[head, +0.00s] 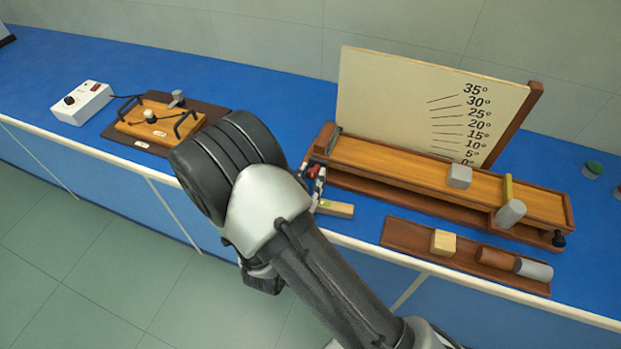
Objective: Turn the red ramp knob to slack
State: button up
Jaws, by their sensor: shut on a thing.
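The wooden ramp (400,162) lies on the blue bench with its deck low along its base, in front of a cream angle board (425,110) marked from 0° to 35°. My gripper (317,182) is only partly visible at that end, shut on the knob. The knob's exact angle cannot be read. A grey block (459,176) sits on the deck, and a grey cylinder (511,213) is at the ramp's front right.
A wooden tray (405,238) holds a pale block and two cylinders. A short wooden bar (335,209) lies by my gripper. A white control box (82,102) and wooden apparatus (160,124) stand left.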

jog(key=n+p, duration=0.1)
jog(key=n, duration=0.2)
jog(key=shift+r+n+p, duration=0.1)
jog(key=shift+n+p, duration=0.3)
jog(key=n+p, duration=0.1)
jog(key=n, duration=0.3)
jog(key=shift+a+n+p, duration=0.1)
jog(key=shift+n+p, duration=0.2)
jog(key=shift+p, duration=0.1)
jog(key=o, duration=1)
jog(key=shift+f, duration=0.2)
